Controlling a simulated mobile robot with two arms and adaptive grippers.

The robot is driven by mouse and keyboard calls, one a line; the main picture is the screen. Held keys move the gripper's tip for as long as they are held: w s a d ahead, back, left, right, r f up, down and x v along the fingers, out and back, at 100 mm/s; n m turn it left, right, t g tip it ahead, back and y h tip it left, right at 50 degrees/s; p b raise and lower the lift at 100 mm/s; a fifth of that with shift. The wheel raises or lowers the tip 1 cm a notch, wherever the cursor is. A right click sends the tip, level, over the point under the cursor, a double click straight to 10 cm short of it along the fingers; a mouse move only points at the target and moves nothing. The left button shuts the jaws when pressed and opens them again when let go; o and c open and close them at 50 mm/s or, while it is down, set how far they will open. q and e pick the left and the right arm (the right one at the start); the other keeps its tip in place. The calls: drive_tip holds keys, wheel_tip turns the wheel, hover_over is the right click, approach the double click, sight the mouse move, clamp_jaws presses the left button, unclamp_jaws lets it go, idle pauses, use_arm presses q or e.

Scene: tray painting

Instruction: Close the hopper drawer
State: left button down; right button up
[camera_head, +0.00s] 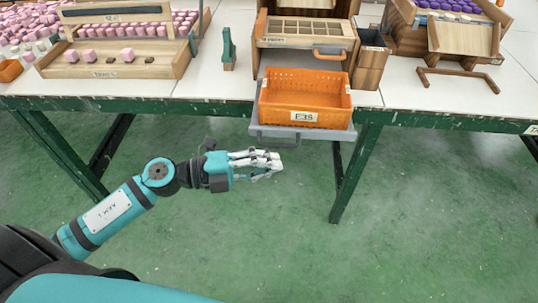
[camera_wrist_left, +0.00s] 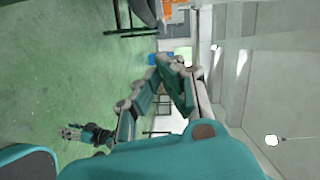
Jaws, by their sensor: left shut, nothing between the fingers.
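A grey drawer (camera_head: 302,133) with a dark front handle (camera_head: 277,143) sticks out past the table's front edge in the head view. An orange crate (camera_head: 305,96) labelled E35 sits on it. Which one is the hopper drawer I cannot tell for certain. My left gripper (camera_head: 272,165) is shut and empty, a little below and in front of the grey drawer in the picture. In the left wrist view, a small gripper (camera_wrist_left: 70,133), likely my right, shows at lower left, its jaws unclear.
The white table (camera_head: 215,80) has a green frame edge, with a green leg (camera_head: 354,172) right of the drawer. A wooden tray (camera_head: 160,58) with pink blocks stands left, a wooden box (camera_head: 370,60) right. The green floor (camera_head: 440,220) in front is clear.

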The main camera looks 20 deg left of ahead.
use_arm(q)
drive_tip(key=shift+w+a+f, duration=0.2)
drive_tip(key=shift+w+a, duration=0.05)
drive_tip(key=shift+w, duration=0.4)
drive_tip(key=shift+w+a+f, duration=0.15)
drive_tip(key=shift+w+a, duration=0.05)
drive_tip(key=shift+w, duration=0.4)
use_arm(e)
drive_tip(key=shift+w+r, duration=0.45)
drive_tip(key=shift+r, duration=0.35)
